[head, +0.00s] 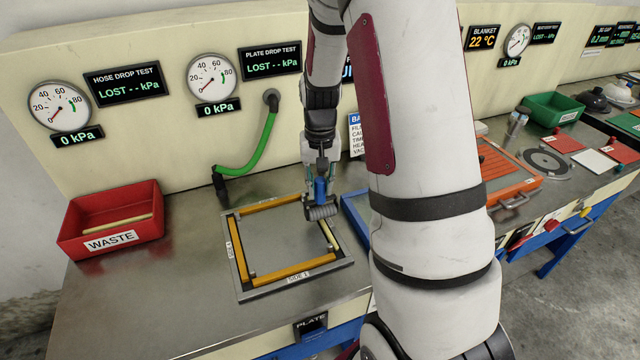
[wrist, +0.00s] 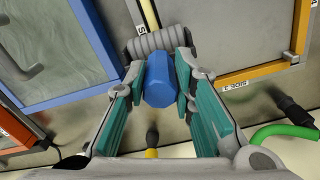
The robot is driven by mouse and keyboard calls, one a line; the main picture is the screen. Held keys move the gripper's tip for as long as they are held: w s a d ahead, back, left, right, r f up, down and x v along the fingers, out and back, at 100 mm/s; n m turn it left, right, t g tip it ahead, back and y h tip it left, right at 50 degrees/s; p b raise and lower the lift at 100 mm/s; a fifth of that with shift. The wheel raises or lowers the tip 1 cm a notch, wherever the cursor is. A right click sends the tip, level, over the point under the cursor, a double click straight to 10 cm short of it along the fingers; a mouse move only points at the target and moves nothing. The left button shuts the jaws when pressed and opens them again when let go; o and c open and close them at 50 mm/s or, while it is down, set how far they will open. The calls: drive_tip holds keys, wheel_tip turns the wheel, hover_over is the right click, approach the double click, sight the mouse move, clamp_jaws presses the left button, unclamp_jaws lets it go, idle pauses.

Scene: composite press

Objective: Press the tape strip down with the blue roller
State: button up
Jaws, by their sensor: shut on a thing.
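My gripper (head: 321,172) is shut on the blue handle of the roller (head: 320,190); the jaws hold it from both sides in the wrist view (wrist: 160,80). The grey ribbed roller head (wrist: 158,42) is over the far right corner of the square plate (head: 285,282). A pale tape strip (head: 330,236) runs along the plate's right side. In the wrist view this strip (wrist: 149,14) leads to the roller head, which hides its end. I cannot tell whether the roller touches it. Orange-yellow strips (head: 283,275) line the other sides.
A red waste bin (head: 112,240) holding a pale stick stands left. A green hose (head: 243,165) hangs from the back panel to the bench behind the plate. A blue-framed tray (wrist: 62,70) lies close beside the plate. An orange-framed panel (head: 500,170) lies further right.

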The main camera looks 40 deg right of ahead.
drive_tip(key=shift+f, duration=0.55)
idle(1.2)
drive_tip(key=shift+r, duration=0.1)
drive_tip(key=shift+r+p, duration=1.45)
drive_tip(key=shift+r, duration=2.05)
